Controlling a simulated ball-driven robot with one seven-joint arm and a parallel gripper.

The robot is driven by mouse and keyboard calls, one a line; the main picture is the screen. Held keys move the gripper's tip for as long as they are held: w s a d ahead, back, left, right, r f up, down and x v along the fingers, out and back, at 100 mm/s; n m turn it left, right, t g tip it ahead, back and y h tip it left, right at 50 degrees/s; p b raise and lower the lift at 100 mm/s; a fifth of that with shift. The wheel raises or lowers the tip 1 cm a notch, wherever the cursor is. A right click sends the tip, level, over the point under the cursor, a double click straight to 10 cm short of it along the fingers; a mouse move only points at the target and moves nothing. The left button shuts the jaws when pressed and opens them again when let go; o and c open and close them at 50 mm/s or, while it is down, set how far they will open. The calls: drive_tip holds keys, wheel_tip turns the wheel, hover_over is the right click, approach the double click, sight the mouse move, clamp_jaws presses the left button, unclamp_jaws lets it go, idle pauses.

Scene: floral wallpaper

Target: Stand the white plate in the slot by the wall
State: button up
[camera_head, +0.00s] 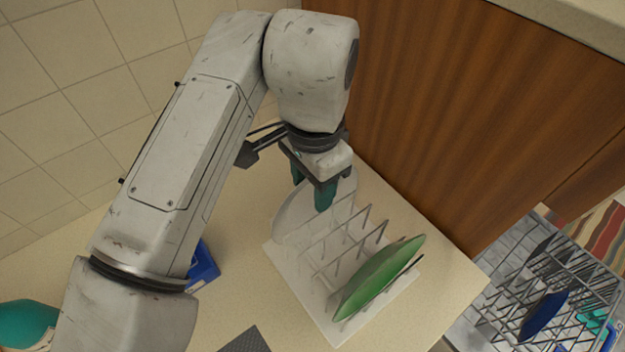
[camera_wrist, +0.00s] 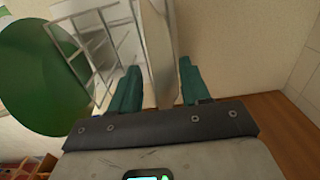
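My gripper (camera_head: 312,196), with teal fingers, points down over the back of a pale wire rack (camera_head: 325,307) on the counter. The white plate (camera_head: 296,218) is upright between the fingers, at the rack's back end near the tiled wall. In the wrist view the plate (camera_wrist: 158,45) is seen nearly edge-on between the fingertips (camera_wrist: 160,72).
A green plate (camera_head: 380,278) stands tilted at the rack's front end, also large in the wrist view (camera_wrist: 40,75). A brown wooden panel (camera_head: 450,90) rises close behind. A blue box (camera_head: 203,266) is left of the rack. A lower rack (camera_head: 570,265) holds dark dishes at right.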

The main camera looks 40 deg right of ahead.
drive_tip(key=shift+o, duration=0.8)
wheel_tip(320, 180, up, 11)
drive_tip(key=shift+f, duration=0.1)
idle(0.6)
